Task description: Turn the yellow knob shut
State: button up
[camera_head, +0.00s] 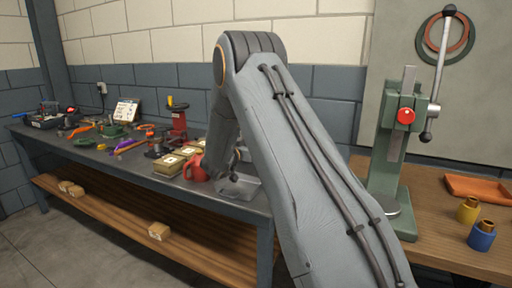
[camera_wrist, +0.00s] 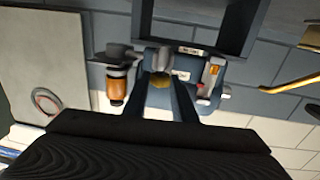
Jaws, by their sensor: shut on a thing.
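In the wrist view, the yellow knob (camera_wrist: 160,98) shows as a small yellow patch between the two blue-grey fingers of my gripper (camera_wrist: 161,80). The fingers are shut on it. Most of the knob is hidden by the fingers and a pale round part. Behind it is a blue-grey fitting (camera_wrist: 208,75) with an orange cylinder (camera_wrist: 116,86) at its left and a small red part at its right. I cannot tell how far the knob is turned. In the head view, my arm hides the fingertips and the knob.
At right, a green press (camera_head: 390,150), an orange tray (camera_head: 480,187) and yellow and blue containers (camera_head: 482,237) stand on a wooden table.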

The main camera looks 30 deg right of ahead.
jog(key=shift+w+a+m+g+h+b, duration=0.1)
jog(key=shift+m+g+h+b, duration=0.25)
jog(key=shift+g, duration=0.2)
jog(key=shift+w+a+m+g+h+b, duration=0.1)
jog(key=shift+m+g+h+b, duration=0.15)
jog(key=shift+m+g, duration=0.25)
jog(key=shift+g, duration=0.25)
jog(key=o, duration=1)
jog(key=shift+d, duration=0.1)
jog(key=shift+o, duration=0.2)
jog(key=b+v, duration=0.1)
jog(key=v, duration=0.6)
jog(key=shift+a, duration=0.35)
jog(key=shift+s, duration=0.15)
